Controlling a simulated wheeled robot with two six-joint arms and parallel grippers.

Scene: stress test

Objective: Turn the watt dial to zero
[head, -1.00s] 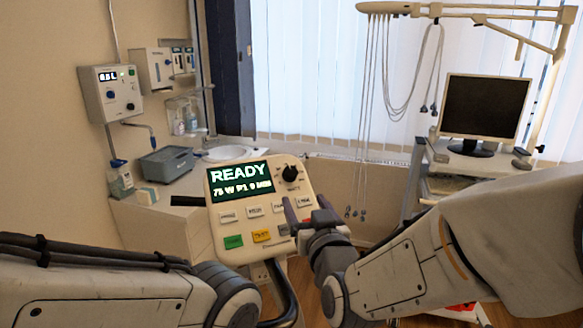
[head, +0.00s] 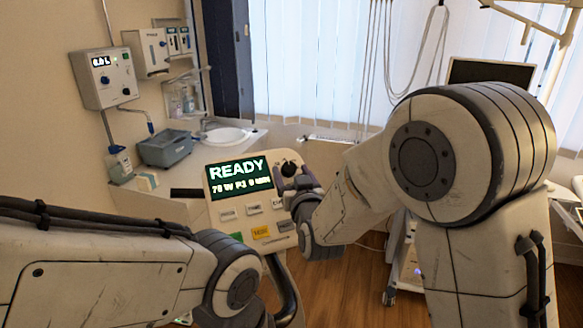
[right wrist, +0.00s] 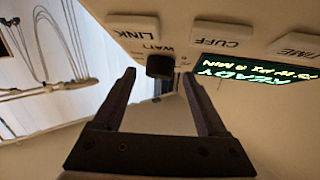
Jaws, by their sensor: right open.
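The console (head: 218,212) stands tilted in the middle of the head view. Its green screen (head: 240,175) reads READY, with a smaller line that looks like 75 W. The black watt dial (head: 289,169) is at its upper right; in the right wrist view the dial (right wrist: 160,66) sits just beyond the fingertips. My right gripper (head: 292,178) is open at the dial. In the right wrist view its fingers (right wrist: 158,76) point at the dial, one on each side, with gaps; contact is not visible. My left arm comes in from the left; its gripper is not visible.
Button labels TIME, CUFF (right wrist: 221,34) and LINK (right wrist: 132,26) lie close to the dial. A yellow key (head: 261,233) is lower on the console. A sink counter (head: 180,197) stands behind left. A trolley with a monitor (head: 490,74) is behind my right arm.

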